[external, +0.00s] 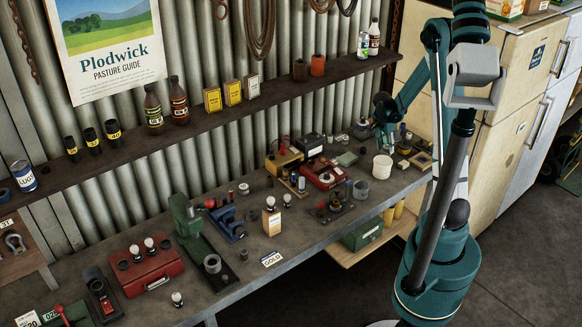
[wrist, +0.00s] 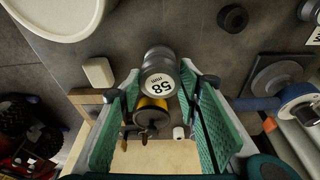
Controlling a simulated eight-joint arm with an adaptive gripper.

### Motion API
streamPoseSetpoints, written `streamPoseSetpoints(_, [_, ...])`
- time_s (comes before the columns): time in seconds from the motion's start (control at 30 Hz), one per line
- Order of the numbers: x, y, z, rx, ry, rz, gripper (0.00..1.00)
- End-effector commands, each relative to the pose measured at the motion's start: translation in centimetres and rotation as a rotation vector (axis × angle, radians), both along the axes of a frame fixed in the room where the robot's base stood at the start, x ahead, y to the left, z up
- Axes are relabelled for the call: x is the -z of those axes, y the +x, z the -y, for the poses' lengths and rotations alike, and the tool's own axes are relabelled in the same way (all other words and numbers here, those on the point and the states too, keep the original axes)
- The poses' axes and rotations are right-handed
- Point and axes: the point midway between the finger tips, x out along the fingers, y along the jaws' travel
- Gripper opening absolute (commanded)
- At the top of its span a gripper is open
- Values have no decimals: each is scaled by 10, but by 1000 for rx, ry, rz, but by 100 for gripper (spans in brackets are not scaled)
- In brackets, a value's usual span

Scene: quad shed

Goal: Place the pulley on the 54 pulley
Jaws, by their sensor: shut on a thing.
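My gripper (wrist: 160,78) has its green fingers closed on a grey metal pulley (wrist: 158,62) with a round white label that appears to read 58 mm. In the external view my gripper (external: 385,123) is over the far right end of the bench; the held pulley is too small to make out there. A dark round part with a yellow band (wrist: 152,113) shows between the fingers, below the pulley in the wrist view. I cannot identify a pulley marked 54 in either view.
The bench (external: 300,237) is crowded. A white tub (external: 383,166) stands near my gripper, with a grey ring-shaped part (external: 361,189) beside it. A red box (external: 322,173) and a red toolbox (external: 146,270) stand farther left. A shelf (external: 205,113) runs along the wall.

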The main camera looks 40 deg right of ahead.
Motion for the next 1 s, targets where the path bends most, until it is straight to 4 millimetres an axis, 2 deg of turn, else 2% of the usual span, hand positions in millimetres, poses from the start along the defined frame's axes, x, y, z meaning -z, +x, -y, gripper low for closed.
streamPoseSetpoints(0.5, [6, 0, 0, 0, 0, 0, 20])
streamPoseSetpoints(0.53, [5, 0, 0, 0, 0, 0, 38])
streamPoseSetpoints(0.6, [4, 0, 0, 0, 0, 0, 48])
streamPoseSetpoints(1.0, [3, 0, 0, 0, 0, 0, 49])
